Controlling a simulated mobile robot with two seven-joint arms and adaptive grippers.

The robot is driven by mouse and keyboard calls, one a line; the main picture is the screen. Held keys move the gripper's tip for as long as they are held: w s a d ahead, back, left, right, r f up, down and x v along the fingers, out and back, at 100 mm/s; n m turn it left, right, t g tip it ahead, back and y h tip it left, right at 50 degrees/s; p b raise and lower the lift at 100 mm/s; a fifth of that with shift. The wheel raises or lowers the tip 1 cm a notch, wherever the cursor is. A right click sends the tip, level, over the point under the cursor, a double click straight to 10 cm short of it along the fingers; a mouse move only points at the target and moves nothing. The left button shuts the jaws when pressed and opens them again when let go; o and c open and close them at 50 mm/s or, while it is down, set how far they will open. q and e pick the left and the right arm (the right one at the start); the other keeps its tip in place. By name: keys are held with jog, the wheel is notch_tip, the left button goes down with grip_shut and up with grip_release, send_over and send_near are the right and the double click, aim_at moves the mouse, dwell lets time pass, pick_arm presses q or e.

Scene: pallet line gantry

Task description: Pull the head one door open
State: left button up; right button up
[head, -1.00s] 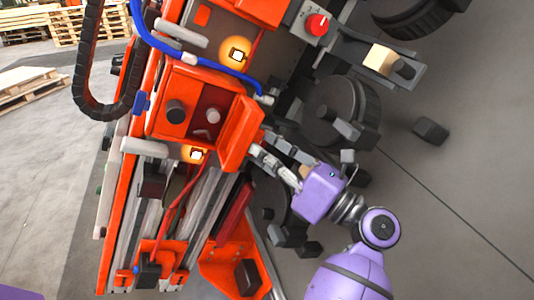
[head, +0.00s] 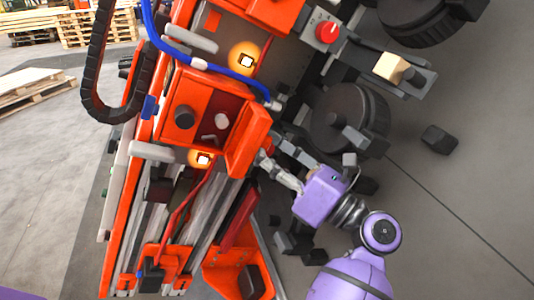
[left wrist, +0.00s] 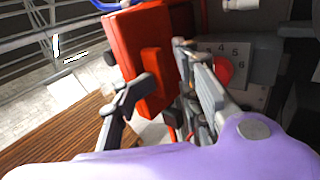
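An orange box on the machine shows its dark red inside with a black knob and a pale knob. An orange door panel (head: 248,140) stands out from the box's right side, swung open. The left wrist view shows a red panel (left wrist: 148,60) with a raised bar, probably this door. My left gripper (head: 272,170) is at the panel's lower right edge. In the left wrist view its fingers (left wrist: 165,90) are spread apart, one on each side of the panel's lower part. Whether they touch it I cannot tell. My right gripper is not in view.
Glowing lamps sit above (head: 245,60) and below the box. A blue hose (head: 215,68) crosses above it. A red knob (head: 327,32) and black wheels (head: 350,118) are to the right. Wooden pallets (head: 38,90) lie at the far left. The grey floor at right is mostly clear.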

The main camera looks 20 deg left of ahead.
pick_arm(q)
jog(key=shift+f, duration=0.15)
jog(key=v, duration=0.7)
jog(key=shift+d, duration=0.25)
